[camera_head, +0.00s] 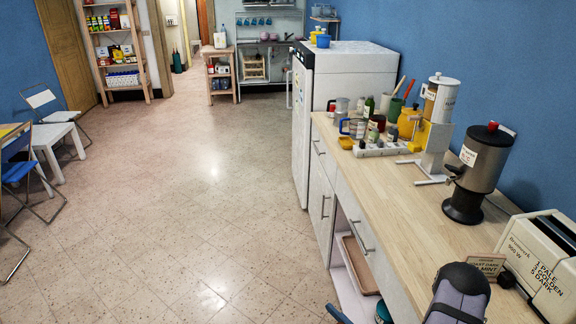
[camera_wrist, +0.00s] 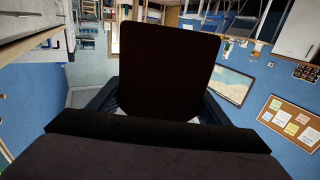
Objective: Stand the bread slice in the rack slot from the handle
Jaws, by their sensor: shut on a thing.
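In the wrist view my gripper (camera_wrist: 160,104) is shut on a dark, flat, nearly square slab with rounded corners, which I take to be the bread slice (camera_wrist: 168,65). The slab stands up from between the two dark fingers and is in deep shadow, so its surface does not show. Its lower edge is hidden behind the gripper body. In the head view only a purple-grey and black part of my arm shows at the bottom right; neither the gripper nor the slice can be made out there. I cannot make out the rack or its handle in either view.
A dark urn (camera_head: 483,165), a white-lidded dispenser (camera_head: 437,100) and several jars and mugs stand farther back. The wooden counter (camera_head: 420,215) is bare along its front.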

